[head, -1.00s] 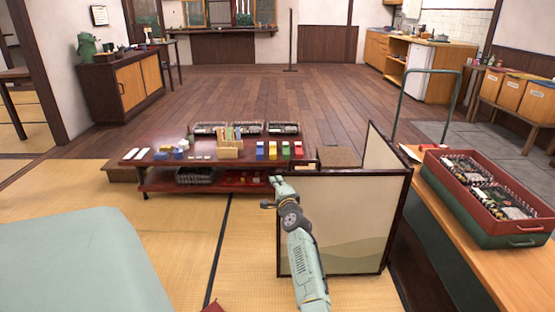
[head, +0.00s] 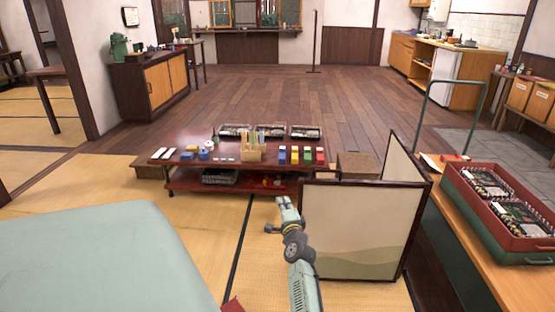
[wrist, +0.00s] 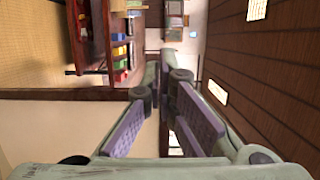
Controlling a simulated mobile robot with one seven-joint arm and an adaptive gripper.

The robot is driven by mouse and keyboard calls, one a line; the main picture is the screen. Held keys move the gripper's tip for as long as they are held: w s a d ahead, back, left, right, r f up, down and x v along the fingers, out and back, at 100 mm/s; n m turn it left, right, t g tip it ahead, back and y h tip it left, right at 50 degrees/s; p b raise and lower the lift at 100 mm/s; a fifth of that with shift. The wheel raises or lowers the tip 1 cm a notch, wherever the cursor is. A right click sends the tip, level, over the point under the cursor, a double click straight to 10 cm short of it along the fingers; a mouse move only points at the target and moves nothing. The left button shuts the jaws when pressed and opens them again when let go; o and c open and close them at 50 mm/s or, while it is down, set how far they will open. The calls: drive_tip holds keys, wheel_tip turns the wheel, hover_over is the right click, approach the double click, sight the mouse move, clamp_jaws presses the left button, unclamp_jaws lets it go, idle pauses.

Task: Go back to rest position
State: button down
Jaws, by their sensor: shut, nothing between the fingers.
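My gripper (head: 286,203) is shut and empty. In the head view it is raised in front of the low dark red table and beside the left edge of the folding screen (head: 350,232). In the wrist view its purple-padded fingers (wrist: 165,78) reach away from the camera with nothing held.
A pale green surface (head: 100,260) fills the lower left. Tatami lies open between it and the screen. The wooden floor behind the table is clear.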

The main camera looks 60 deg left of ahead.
drive_tip(key=shift+s+d+p, duration=0.25)
drive_tip(key=shift+s+p, duration=0.1)
drive_tip(key=shift+s, duration=0.95)
